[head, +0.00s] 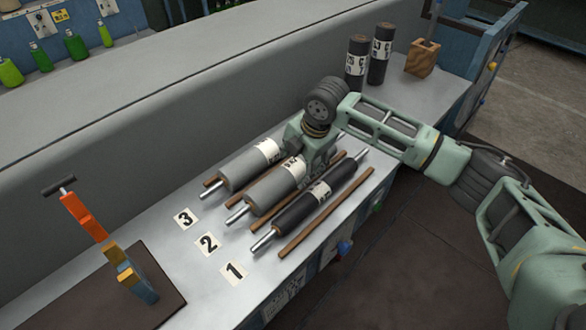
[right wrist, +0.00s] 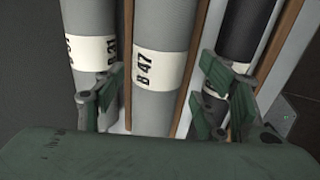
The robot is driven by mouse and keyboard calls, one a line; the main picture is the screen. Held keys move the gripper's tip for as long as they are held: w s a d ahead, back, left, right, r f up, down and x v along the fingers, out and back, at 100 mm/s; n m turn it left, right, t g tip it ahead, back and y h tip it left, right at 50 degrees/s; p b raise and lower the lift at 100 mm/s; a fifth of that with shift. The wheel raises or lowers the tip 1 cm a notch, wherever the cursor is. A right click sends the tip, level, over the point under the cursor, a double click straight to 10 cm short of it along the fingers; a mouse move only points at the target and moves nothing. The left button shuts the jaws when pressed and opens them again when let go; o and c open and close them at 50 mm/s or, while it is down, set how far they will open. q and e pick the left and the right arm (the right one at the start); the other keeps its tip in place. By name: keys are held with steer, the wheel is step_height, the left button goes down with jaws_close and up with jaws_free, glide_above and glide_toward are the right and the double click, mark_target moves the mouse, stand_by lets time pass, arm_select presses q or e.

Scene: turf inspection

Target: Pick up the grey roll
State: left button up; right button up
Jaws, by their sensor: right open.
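Two grey rolls with white label bands lie on the bench. The middle grey roll (head: 267,194) lines up with card 2; its band reads "B 47" in the right wrist view (right wrist: 158,30). The other grey roll (head: 238,170) lies by card 3 and also shows at the left of the right wrist view (right wrist: 90,22). A black roll (head: 296,211) lies by card 1. My right gripper (right wrist: 165,97) is open and empty, its fingers on either side of the B 47 roll as seen from above. In the head view the wrist hides part of the rolls. My left gripper is not seen.
Wooden strips (head: 325,213) separate the rolls. Two dark rolls (head: 379,54) stand upright at the back, beside a wooden block (head: 423,57). A orange-and-blue stand (head: 108,242) is on a dark mat at the front left. A grey padded wall (head: 120,120) runs along the bench.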

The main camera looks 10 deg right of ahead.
mark_target(296, 165)
steer(key=x, duration=0.2)
steer(key=shift+w+f, duration=0.25)
steer(key=shift+f, duration=0.05)
steer(key=shift+w+f, duration=0.15)
steer(key=shift+f, duration=0.25)
steer(key=c, duration=0.8)
jaws_close()
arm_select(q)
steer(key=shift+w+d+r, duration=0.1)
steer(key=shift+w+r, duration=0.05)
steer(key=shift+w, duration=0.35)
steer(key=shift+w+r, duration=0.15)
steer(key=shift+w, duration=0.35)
arm_select(e)
steer(key=shift+r, duration=0.15)
